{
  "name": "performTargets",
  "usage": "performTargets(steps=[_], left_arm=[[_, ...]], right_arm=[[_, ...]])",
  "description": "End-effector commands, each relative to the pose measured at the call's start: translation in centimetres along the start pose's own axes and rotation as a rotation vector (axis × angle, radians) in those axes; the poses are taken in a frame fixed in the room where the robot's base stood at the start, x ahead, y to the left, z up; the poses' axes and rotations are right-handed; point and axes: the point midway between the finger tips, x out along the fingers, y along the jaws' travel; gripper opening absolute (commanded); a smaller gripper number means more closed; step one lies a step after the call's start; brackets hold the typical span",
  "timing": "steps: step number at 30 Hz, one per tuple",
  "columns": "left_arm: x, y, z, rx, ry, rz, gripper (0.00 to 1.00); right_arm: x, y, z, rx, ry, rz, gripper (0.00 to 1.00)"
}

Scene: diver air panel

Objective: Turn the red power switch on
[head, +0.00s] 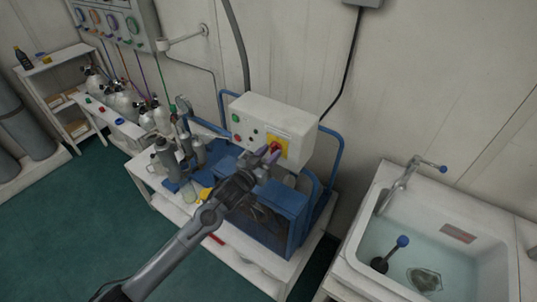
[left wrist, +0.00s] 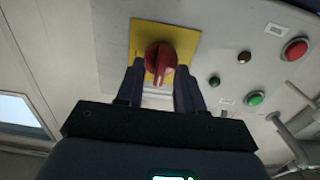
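The red power switch (left wrist: 160,62) is a rotary knob on a yellow plate (left wrist: 190,42), seen close in the left wrist view. In the head view the red knob (head: 275,146) shows on the right part of the white control box (head: 265,112). My left gripper (left wrist: 160,85) is open, with one dark finger on each side of the knob's lower part. I cannot tell whether the fingers touch it. In the head view the left gripper (head: 267,156) is right at the box front. My right gripper is in neither view.
A red button (left wrist: 295,49) and a green button (left wrist: 255,98) sit on the same panel. Below the box is a blue machine (head: 275,215) with blue tube rails. A sink (head: 435,250) stands at right, and grey cylinders (head: 167,158) stand at left.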

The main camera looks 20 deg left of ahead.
Motion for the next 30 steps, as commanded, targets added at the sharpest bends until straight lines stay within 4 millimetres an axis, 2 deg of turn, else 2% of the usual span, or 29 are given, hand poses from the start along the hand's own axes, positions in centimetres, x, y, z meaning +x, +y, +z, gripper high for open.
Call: performTargets(steps=[3,10,23,30], left_arm=[[-0.01,0.00,-0.01,0.000,0.000,0.000,0.36],[-0.02,-0.01,-0.01,0.000,0.000,0.000,0.00],[-0.03,0.01,-0.07,0.036,0.000,0.000,0.00],[-0.04,0.05,-0.14,0.166,0.000,0.000,0.00]], right_arm=[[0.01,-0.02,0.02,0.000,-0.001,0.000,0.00],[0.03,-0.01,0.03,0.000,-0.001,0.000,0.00],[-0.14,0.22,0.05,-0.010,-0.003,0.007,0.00],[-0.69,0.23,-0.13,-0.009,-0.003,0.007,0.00]])
